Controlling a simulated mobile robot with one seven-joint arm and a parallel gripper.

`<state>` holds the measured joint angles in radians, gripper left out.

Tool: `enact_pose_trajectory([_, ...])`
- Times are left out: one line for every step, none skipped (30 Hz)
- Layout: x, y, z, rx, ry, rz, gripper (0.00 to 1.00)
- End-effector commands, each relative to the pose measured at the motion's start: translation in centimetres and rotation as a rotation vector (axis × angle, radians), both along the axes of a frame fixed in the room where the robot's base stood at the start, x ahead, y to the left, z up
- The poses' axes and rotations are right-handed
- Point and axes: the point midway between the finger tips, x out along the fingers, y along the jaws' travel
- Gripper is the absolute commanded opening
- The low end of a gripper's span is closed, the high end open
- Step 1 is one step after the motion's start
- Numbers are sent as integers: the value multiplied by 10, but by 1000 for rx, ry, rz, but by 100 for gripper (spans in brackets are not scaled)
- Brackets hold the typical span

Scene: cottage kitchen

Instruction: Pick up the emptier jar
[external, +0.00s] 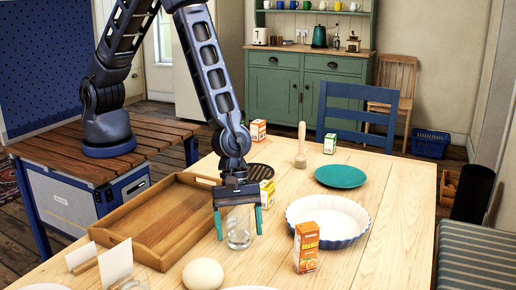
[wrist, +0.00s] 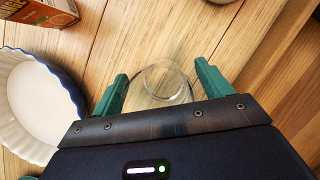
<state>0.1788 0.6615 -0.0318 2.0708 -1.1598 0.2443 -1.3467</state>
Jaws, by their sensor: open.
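A clear glass jar (external: 239,238) stands upright on the table, right of the wooden tray; it looks empty or nearly so. My gripper (external: 238,226) is open, pointing down, with one green finger on each side of the jar. The wrist view shows the round jar rim (wrist: 166,66) between the two fingertips of my gripper (wrist: 162,76), with a small gap on each side. Another clear glass item (external: 131,284) is cut off at the bottom edge of the external view; I cannot tell whether it is a jar or what it holds.
A wooden tray (external: 160,255) lies close left of the jar. A white fluted dish (external: 345,237) and an orange carton (external: 306,250) stand to the right. A white round object (external: 203,275) is in front. A yellow carton (external: 267,194) stands behind my gripper.

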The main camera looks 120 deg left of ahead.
Motion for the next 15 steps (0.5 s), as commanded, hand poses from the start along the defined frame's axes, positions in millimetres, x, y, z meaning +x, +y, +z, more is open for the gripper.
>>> enact_pose_trajectory([1, 0, -2, 0, 0, 1, 78])
enact_pose_trajectory([1, 0, -2, 0, 0, 0, 78])
enact_pose_trajectory([1, -1, -2, -1, -1, 0, 78])
enact_pose_trajectory([1, -1, -2, -1, -1, 0, 78])
enact_pose_trajectory([1, -1, -2, -1, -1, 0, 78])
enact_pose_trajectory([1, -1, -2, -1, -1, 0, 78])
enact_pose_trajectory([1, -1, -2, 0, 0, 0, 78])
enact_pose_trajectory([1, -1, -2, 0, 0, 0, 72])
enact_pose_trajectory([1, -1, -2, 0, 0, 0, 64])
enact_pose_trajectory([1, -1, -1, -1, -1, 0, 58])
enact_pose_trajectory([1, -1, -1, 0, 0, 0, 52])
enact_pose_trajectory([1, -1, -1, 0, 0, 0, 44])
enact_pose_trajectory([1, -1, -1, 0, 0, 0, 39])
enact_pose_trajectory([1, -1, -1, 0, 0, 0, 33])
enact_pose_trajectory([1, -1, -1, 0, 0, 0, 25])
